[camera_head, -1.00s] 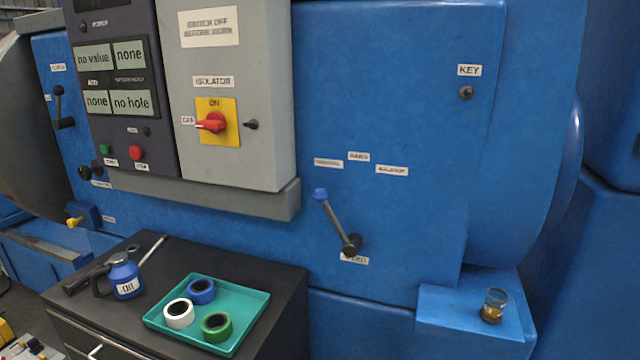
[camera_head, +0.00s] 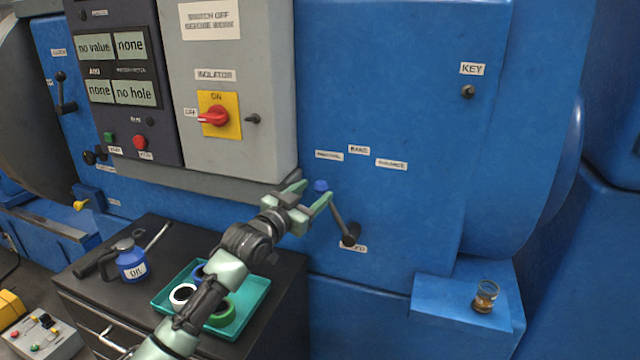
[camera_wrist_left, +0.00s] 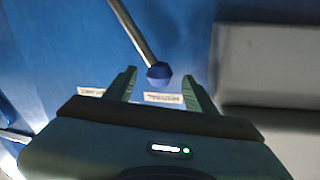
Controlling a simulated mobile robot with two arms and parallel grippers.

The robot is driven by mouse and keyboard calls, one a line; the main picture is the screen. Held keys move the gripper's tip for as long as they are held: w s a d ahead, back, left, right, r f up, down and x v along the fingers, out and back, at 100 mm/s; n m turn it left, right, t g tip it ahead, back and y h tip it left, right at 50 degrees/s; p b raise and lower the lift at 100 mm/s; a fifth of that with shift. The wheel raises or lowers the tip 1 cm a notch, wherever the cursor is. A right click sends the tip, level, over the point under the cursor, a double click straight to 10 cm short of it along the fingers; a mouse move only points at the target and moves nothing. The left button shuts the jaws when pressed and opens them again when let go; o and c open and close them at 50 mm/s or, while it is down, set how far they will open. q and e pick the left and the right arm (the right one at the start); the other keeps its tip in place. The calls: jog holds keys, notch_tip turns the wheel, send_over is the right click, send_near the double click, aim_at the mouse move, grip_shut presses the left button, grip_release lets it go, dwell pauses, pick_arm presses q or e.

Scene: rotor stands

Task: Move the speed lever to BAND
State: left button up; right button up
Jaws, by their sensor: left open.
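The speed lever (camera_head: 339,216) is a dark rod with a blue knob (camera_head: 320,186). The BAND label (camera_head: 359,149) is the middle one, up and right of the knob. My left gripper (camera_head: 303,196) is open beside the knob. In the left wrist view the knob (camera_wrist_left: 158,72) lies between and just beyond the fingertips, not gripped. My right gripper is not in view.
A grey isolator box (camera_head: 240,95) with a red switch juts out above my left arm. Below are a black cabinet with a teal tray (camera_head: 258,300) of tape rolls and a blue oil can (camera_head: 131,262).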

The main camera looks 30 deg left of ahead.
aim_at(317, 191)
pick_arm(q)
jog(key=shift+w+p, duration=0.4)
jog(key=shift+w, duration=1.4)
grip_shut()
jog(key=shift+f, duration=0.15)
